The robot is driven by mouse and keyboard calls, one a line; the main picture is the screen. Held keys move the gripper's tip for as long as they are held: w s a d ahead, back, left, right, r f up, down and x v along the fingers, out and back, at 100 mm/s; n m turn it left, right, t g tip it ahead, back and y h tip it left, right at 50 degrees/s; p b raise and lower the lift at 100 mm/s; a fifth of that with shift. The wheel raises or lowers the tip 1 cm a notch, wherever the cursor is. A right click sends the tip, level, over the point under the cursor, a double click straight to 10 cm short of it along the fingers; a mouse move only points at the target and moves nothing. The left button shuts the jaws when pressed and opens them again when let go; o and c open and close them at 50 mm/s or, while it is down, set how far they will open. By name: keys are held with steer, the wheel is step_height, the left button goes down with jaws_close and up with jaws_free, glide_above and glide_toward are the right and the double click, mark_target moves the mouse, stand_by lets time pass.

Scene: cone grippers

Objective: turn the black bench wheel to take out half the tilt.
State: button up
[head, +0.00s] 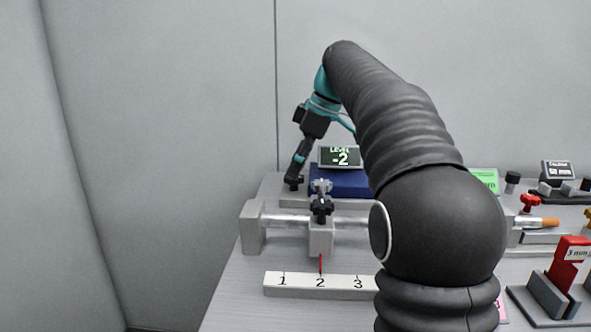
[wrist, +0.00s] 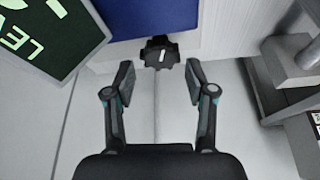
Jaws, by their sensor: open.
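The black bench wheel (wrist: 160,52) has a lobed rim and a white mark, and sits beside the blue block in the wrist view. In the head view it shows as a small dark shape (head: 293,183) at the left of the blue block (head: 338,182). My gripper (wrist: 160,82) is open, its fingers either side of the wheel's line, with the wheel just beyond the tips. In the head view my gripper (head: 299,160) points down above the wheel. The level display (head: 340,157) reads -2; part of it shows in the wrist view (wrist: 45,35).
In front is a slider block (head: 320,240) on a rail with a black knob (head: 321,204) and a red pointer at 2 on a numbered scale (head: 320,284). A red gauge (head: 570,262) and a red knob (head: 530,202) stand at the right. My arm hides the middle of the bench.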

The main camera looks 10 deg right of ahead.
steer(key=v, duration=0.3)
steer(key=shift+s+d, duration=0.15)
steer(key=shift+d, duration=0.3)
steer(key=s+d, duration=0.1)
steer(key=d, duration=0.2)
steer(key=s+d, duration=0.2)
steer(key=d, duration=0.1)
steer(key=s+d, duration=0.2)
steer(key=d, duration=0.2)
steer(key=shift+s, duration=0.1)
